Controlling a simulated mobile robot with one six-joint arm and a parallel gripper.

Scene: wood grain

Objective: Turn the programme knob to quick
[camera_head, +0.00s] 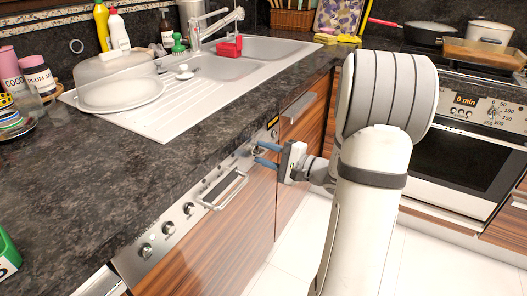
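The dishwasher's metal control panel (205,190) runs along the cabinet front under the dark counter. A round programme knob (257,151) sits near its far end, just below a small lit yellow display (272,122). My gripper (262,154) reaches in from the right with its two blue fingers apart. The fingertips are at the knob, one above and one below it. I cannot tell whether they touch it. The knob's pointer and the programme labels are too small to read.
A bar handle (223,190) sticks out from the panel's middle, and several other knobs (168,228) line its near end. The sink (230,65) and a covered cake plate (118,82) are on the counter above. An oven (460,140) stands at right, behind my arm. White floor is clear.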

